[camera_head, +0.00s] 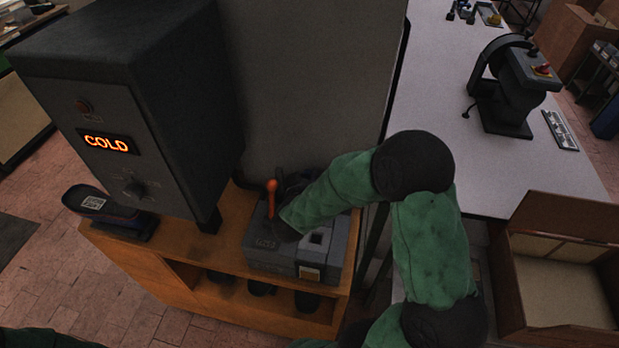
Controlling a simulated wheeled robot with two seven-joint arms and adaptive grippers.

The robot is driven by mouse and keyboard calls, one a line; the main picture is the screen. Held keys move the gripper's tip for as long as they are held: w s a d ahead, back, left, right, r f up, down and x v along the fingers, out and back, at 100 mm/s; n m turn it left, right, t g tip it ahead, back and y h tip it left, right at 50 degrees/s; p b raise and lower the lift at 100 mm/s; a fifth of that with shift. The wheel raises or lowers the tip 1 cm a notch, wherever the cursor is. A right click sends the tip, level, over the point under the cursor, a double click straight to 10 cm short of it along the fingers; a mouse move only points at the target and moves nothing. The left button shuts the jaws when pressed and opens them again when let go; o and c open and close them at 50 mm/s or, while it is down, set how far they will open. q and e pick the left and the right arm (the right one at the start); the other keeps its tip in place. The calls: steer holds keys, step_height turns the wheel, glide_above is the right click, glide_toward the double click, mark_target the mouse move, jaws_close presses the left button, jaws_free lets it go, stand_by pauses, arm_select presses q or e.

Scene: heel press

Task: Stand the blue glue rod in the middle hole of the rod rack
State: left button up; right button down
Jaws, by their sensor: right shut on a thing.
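A grey block (268,262) with lettering on its front, which looks like the rod rack, sits on the wooden bench. An orange-red rod (271,198) stands upright at its back left. A square opening (316,237) shows in its top on the right. My right gripper (279,227) is dark, small and partly hidden by its green-sleeved arm. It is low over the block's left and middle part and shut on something. I cannot make out the blue glue rod or the middle hole. My left gripper is out of view.
A large dark cabinet (105,100) with a lit "COLD" display stands left of the block. A shoe (98,203) rests on a stand at the bench's left end. A grey table (440,90) with a black machine (505,90) and an open box (560,285) are at right.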

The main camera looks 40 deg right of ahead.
steer(key=c, duration=0.9)
jaws_free()
steer(key=shift+a, duration=0.1)
steer(key=v, duration=1.2)
steer(key=shift+r, duration=0.1)
